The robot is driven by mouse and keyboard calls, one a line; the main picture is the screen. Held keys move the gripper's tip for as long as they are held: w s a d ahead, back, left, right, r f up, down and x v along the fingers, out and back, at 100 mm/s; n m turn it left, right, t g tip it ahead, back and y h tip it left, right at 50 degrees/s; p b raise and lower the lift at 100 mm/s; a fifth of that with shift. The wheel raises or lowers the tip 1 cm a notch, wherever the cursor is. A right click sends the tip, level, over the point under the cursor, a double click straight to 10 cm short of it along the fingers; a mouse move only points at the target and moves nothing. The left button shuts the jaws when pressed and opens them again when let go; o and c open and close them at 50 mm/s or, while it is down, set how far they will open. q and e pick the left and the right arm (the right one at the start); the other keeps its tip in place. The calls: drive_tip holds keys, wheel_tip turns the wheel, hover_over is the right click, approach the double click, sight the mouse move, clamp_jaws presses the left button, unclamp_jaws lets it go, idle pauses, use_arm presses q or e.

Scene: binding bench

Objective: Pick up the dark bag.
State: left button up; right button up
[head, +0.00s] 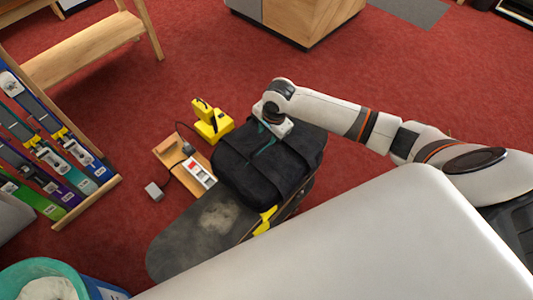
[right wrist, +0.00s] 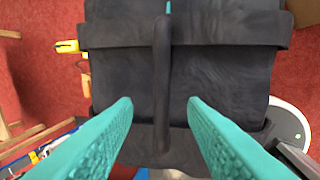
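The dark bag (head: 262,172) is black, with straps across it, and sits at the right end of a dark, rounded bench top in the head view. My right gripper (head: 268,130) is over the bag's far upper part. In the right wrist view the dark bag (right wrist: 230,80) fills most of the picture, with a raised strap-like handle (right wrist: 163,75) running down its middle. The two teal fingers of the right gripper (right wrist: 160,110) stand apart, one on each side of the handle's line, with clear gaps. Whether they touch the bag is unclear. My left gripper is not in view.
The dark bench top (head: 175,248) extends left of the bag. A rack of skis (head: 50,165) stands at the left. Red floor is open behind the bag.

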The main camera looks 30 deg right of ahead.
sight(267, 139)
drive_tip(key=shift+w+f, duration=0.25)
drive_tip(key=shift+f, duration=1.05)
drive_tip(key=shift+w+f, duration=0.2)
drive_tip(key=shift+f, duration=1.05)
drive_tip(key=shift+f, duration=0.1)
drive_tip(key=shift+c, duration=0.2)
clamp_jaws()
